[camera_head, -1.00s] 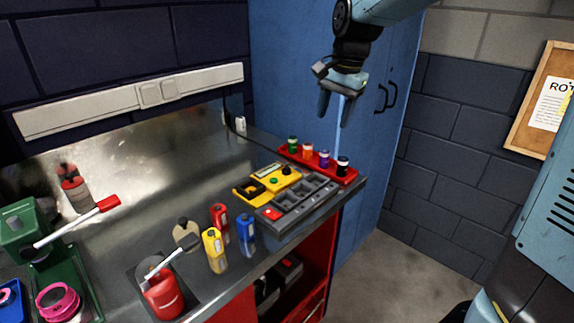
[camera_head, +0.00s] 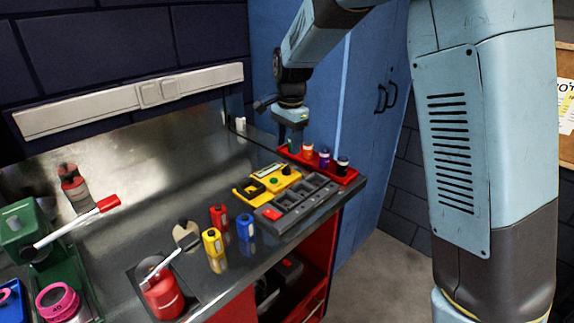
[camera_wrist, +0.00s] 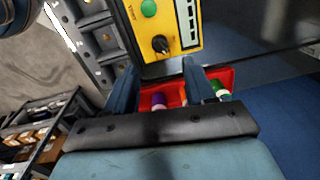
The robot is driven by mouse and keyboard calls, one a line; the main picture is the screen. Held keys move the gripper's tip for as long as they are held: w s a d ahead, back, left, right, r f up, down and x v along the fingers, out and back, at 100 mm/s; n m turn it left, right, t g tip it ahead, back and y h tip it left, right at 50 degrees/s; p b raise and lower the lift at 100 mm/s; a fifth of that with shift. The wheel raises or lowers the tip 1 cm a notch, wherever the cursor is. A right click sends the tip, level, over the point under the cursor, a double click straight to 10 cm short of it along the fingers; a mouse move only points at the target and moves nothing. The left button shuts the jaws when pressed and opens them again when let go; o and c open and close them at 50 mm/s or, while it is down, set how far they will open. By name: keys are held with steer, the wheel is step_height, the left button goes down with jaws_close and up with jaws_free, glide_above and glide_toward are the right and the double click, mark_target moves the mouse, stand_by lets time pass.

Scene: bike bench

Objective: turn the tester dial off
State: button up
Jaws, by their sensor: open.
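The yellow tester (camera_head: 265,184) lies on the metal bench, beside the grey compartment tray. Its black dial (camera_head: 286,171) sits at its right end, near a green button (camera_head: 274,181). In the wrist view the dial (camera_wrist: 160,44) is a black knob with a pale pointer mark, below the green button (camera_wrist: 148,8). My gripper (camera_head: 291,142) is above the back of the bench, near the red rack, apart from the tester. In the wrist view its two fingers (camera_wrist: 160,82) are spread and empty, pointing towards the dial end of the tester.
A red rack (camera_head: 345,178) with several coloured bottles stands close under my gripper. The grey tray (camera_head: 297,207) holds a red item. Yellow, red and blue bottles (camera_head: 246,228) stand in front. A blue cabinet (camera_head: 265,60) rises behind.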

mark_target(287, 166)
steer(key=f, duration=0.8)
steer(key=shift+w+a, duration=0.15)
steer(key=shift+w, duration=0.05)
jaws_close()
